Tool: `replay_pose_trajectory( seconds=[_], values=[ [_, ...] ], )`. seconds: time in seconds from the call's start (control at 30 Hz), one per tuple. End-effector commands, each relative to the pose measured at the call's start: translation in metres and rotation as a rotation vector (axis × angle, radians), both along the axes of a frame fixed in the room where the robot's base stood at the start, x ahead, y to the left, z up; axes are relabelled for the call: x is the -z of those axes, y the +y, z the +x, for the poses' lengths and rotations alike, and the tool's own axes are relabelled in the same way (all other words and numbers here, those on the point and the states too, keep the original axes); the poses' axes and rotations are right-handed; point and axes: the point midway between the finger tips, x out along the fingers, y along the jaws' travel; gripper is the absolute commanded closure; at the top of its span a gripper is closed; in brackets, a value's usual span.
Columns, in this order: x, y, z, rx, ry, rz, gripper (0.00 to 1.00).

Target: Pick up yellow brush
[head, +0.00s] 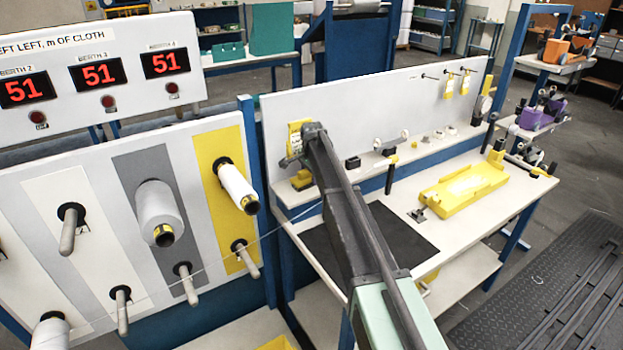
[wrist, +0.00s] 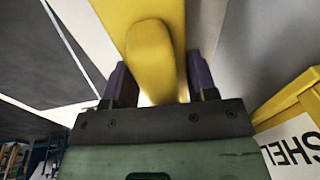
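The yellow brush shows in the wrist view (wrist: 150,50) as a yellow body with a rounded handle end. It lies between the two dark purple fingers of my gripper (wrist: 160,85). The fingers stand on either side of it, and a narrow bright gap shows by the left finger. No firm grip is visible. In the head view my gripper (head: 296,156) is at the left end of the bench's back panel, partly hidden by my arm. A small yellow object (head: 302,180), which looks like the brush, sits on the shelf just below it.
A yellow-edged sign (wrist: 290,110) is close on the right in the wrist view. The bench (head: 455,228) carries a yellow tray (head: 462,190) and a dark mat (head: 400,236). A panel with spools (head: 158,207) and pegs stands to the left, with a thread running across.

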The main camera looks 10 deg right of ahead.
Motion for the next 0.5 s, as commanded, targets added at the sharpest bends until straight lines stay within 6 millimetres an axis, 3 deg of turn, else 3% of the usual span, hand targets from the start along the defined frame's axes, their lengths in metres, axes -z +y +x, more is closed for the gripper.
replay_pose_trajectory(
  seconds=[0.5],
  values=[
    [-0.0087, 0.0001, 0.0001, 0.000, 0.000, 0.000, 0.75]
  ],
)
